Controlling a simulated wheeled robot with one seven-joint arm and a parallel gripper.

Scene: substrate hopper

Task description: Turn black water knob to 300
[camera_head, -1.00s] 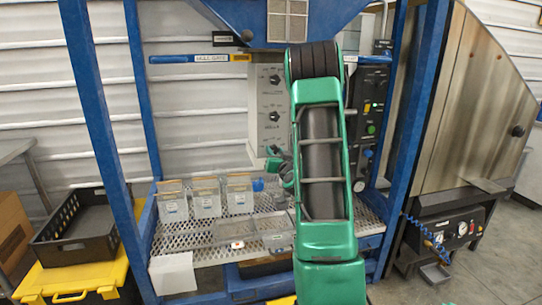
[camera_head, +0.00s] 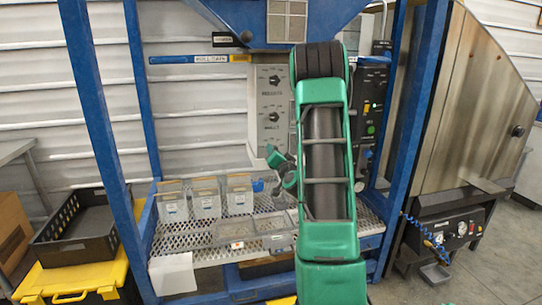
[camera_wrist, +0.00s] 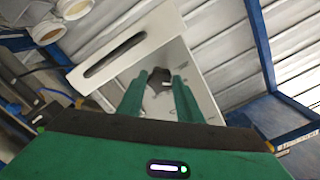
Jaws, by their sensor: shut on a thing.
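A pale control box (camera_head: 262,140) hangs in the blue frame, left of my arm in the head view. Two black knobs, an upper one (camera_head: 274,80) and a lower one (camera_head: 273,117), show on its face; the small lettering is too blurred to read. My green gripper (camera_head: 283,170) is at the box's lower part. In the wrist view my gripper (camera_wrist: 160,80) has its two fingers on either side of a black knob (camera_wrist: 158,83) on the pale panel, shut on it. My arm hides this knob in the head view, and its pointer and scale cannot be read.
A black panel (camera_head: 371,110) with buttons and a gauge stands right of my arm. Clear bins (camera_head: 207,200) stand on the perforated shelf (camera_head: 190,248) below. Blue posts (camera_head: 100,130) flank the work area.

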